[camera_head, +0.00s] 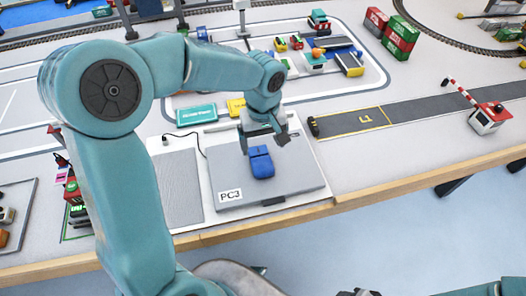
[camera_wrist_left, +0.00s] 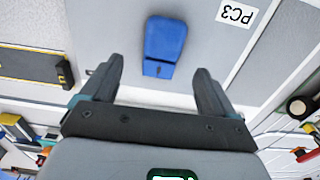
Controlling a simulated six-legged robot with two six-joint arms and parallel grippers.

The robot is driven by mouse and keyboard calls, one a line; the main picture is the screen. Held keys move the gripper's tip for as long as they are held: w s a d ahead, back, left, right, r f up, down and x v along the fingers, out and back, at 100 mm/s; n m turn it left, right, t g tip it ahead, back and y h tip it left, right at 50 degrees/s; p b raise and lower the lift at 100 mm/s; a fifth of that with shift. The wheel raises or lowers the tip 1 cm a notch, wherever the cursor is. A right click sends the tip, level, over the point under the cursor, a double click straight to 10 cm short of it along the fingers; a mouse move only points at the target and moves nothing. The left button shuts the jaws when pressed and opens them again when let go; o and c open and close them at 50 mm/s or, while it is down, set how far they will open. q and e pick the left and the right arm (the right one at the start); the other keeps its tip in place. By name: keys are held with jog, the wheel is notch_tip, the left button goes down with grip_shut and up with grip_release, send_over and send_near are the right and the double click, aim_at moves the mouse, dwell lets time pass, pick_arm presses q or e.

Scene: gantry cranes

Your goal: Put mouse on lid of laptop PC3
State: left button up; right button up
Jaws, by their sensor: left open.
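The blue mouse (camera_head: 261,162) lies on the grey closed lid of laptop PC3 (camera_head: 295,180), near the lid's far edge. In the left wrist view the mouse (camera_wrist_left: 165,40) is near the top middle, on the lid (camera_wrist_left: 110,30), with the PC3 label to its right. My left gripper (camera_head: 264,143) is open and empty, just beyond the mouse in the head view. My right gripper is not clearly seen.
A grey ribbed pad (camera_head: 178,188) lies left of the laptop, with a thin black cable behind it. A teal box (camera_head: 196,114) and a yellow box (camera_head: 236,107) stand behind the laptop. A barrier model (camera_head: 489,118) stands at the right. The wooden table edge (camera_head: 400,187) is in front.

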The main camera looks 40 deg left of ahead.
pick_arm(q)
notch_tip(320, 180, up, 5)
jog(key=shift+f, duration=0.15)
dwell(0.6)
